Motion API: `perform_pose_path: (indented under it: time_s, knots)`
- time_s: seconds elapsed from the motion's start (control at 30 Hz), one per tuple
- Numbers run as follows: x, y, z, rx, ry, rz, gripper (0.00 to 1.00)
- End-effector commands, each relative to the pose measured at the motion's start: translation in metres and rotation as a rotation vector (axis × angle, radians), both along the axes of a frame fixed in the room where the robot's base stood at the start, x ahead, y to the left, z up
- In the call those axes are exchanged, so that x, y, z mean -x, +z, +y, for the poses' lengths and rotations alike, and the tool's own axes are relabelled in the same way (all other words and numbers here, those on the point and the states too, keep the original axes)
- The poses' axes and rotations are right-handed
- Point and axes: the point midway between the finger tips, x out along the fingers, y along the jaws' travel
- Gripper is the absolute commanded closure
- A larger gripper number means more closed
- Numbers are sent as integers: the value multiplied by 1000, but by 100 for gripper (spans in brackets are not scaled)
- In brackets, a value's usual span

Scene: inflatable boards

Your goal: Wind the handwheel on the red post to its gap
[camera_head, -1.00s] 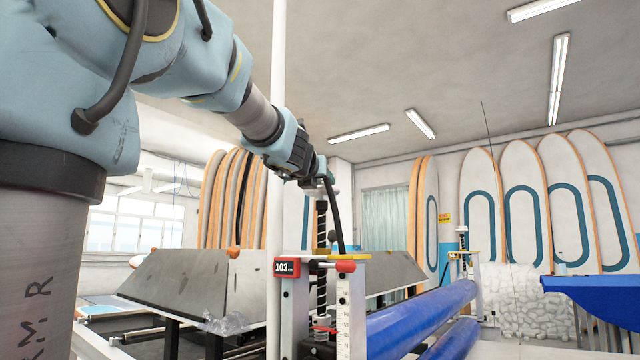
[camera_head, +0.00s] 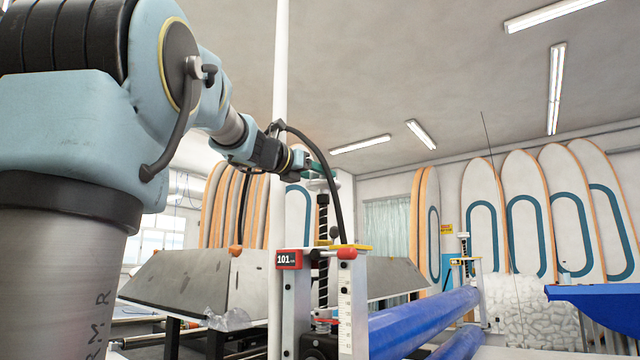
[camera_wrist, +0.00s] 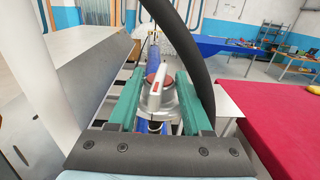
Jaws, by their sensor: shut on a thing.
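The near post (camera_head: 296,315) carries a red-framed display (camera_head: 288,259) reading 101, with a red cap beside it. A black threaded screw (camera_head: 323,235) rises from it to a grey handwheel (camera_head: 321,184). In the wrist view the handwheel (camera_wrist: 166,112) shows as a grey disc with a red centre and a pale bar across it. My gripper (camera_head: 318,168) comes at it from the upper left, with its teal fingers (camera_wrist: 157,82) on both sides of the wheel, shut on it. A white scale (camera_head: 345,305) stands beside the screw; its figures are too small to read.
A grey sloped panel (camera_head: 190,280) lies to the left. A thin white pole (camera_head: 279,120) stands close to my arm. A red-topped table (camera_wrist: 275,125) is at the right.

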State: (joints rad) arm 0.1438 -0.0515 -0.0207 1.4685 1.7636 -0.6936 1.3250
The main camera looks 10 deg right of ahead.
Motion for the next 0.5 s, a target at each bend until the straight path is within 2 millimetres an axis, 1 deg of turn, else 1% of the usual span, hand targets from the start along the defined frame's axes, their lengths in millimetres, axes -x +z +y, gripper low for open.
perform_pose_path:
  time_s: [0.5]
  knots:
    - [-11,6,5,5,-488,-2,100]
